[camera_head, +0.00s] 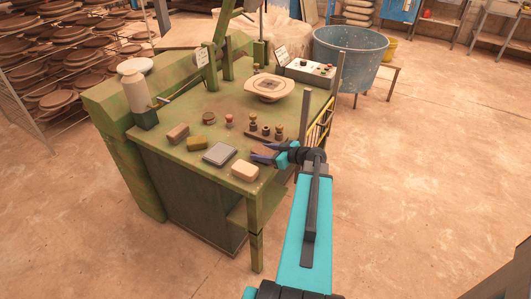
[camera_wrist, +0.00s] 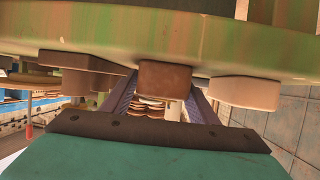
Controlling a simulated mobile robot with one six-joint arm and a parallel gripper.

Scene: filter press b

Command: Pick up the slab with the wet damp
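Several small blocks lie on the green press table. They are a brown block (camera_head: 178,134), an olive-yellow block (camera_head: 196,144), a dark grey pad with a pale rim (camera_head: 219,153) and a cream block (camera_head: 245,170). I cannot tell which has a wet damp patch. My gripper (camera_head: 262,152) is open, low over the table's right front part. The wrist view is upside down, with a brown block (camera_wrist: 165,80) between or just beyond my fingers (camera_wrist: 160,98). Contact cannot be told. The cream block also shows there at the right (camera_wrist: 245,92).
A holder with brass weights (camera_head: 265,130) stands right behind my gripper. A blue tub (camera_head: 350,60) stands behind. The floor at right is clear.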

